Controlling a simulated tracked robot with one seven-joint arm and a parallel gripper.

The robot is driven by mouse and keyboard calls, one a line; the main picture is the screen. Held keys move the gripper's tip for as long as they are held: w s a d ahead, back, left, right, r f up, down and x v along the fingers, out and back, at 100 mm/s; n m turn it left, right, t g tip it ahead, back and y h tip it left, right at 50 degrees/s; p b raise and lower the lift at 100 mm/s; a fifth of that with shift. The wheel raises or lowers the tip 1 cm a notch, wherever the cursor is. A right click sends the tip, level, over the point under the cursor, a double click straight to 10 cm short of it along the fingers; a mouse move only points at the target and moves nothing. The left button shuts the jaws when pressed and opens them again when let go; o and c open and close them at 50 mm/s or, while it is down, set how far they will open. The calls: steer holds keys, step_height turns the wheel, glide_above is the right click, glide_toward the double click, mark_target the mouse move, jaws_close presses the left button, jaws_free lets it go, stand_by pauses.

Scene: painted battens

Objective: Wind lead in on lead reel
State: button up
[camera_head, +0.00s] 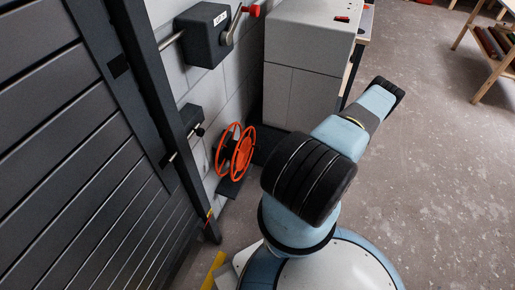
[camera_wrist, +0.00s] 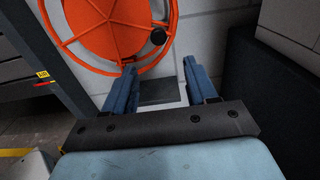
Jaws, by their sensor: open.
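The lead reel (camera_head: 235,150) is an orange spoked wheel on a dark stand, low beside the block wall in the head view. In the wrist view the reel (camera_wrist: 105,25) fills the upper left, with a round black knob on its face near the rim. In the head view my arm hides the gripper. I cannot tell whether a finger touches the reel.
A dark slatted shutter (camera_head: 70,130) stands at the left. A grey box with a crank (camera_head: 205,35) and a smaller dark box (camera_head: 195,118) are on the wall. A grey cabinet (camera_head: 305,70) stands behind the reel. Open concrete floor (camera_head: 435,170) lies to the right.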

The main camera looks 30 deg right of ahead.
mark_target(258, 148)
steer(key=x, duration=1.3)
steer(key=shift+w+a, duration=0.2)
steer(key=shift+a, duration=0.1)
steer(key=shift+c, duration=0.4)
jaws_close()
